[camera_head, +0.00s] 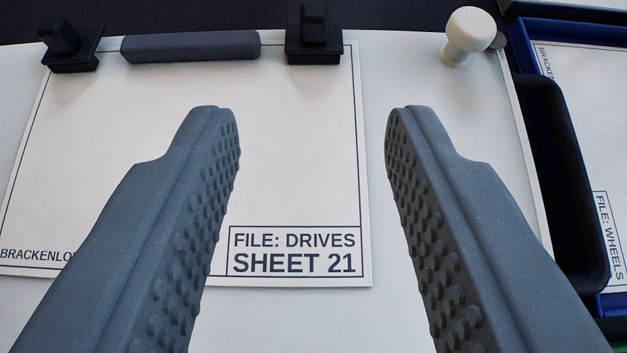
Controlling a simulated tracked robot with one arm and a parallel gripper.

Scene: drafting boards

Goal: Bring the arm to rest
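My gripper (312,115) reaches in from the bottom of the view with its two grey, studded fingers wide apart. It is open and nothing is between the fingers. Behind and below it lies a white drawing sheet (300,170) lettered "FILE: DRIVES SHEET 21", on a pale drafting board (420,300). The left finger covers part of the sheet's lower left. The rest of my arm is out of view.
Two black clips (314,38) and (70,45) stand at the sheet's top edge, with a dark grey bar (190,46) between them. A cream knob (467,35) stands at upper right. A black handle (565,180) and a blue folder (530,60) holding a "FILE: WHEELS" sheet (600,130) are at right.

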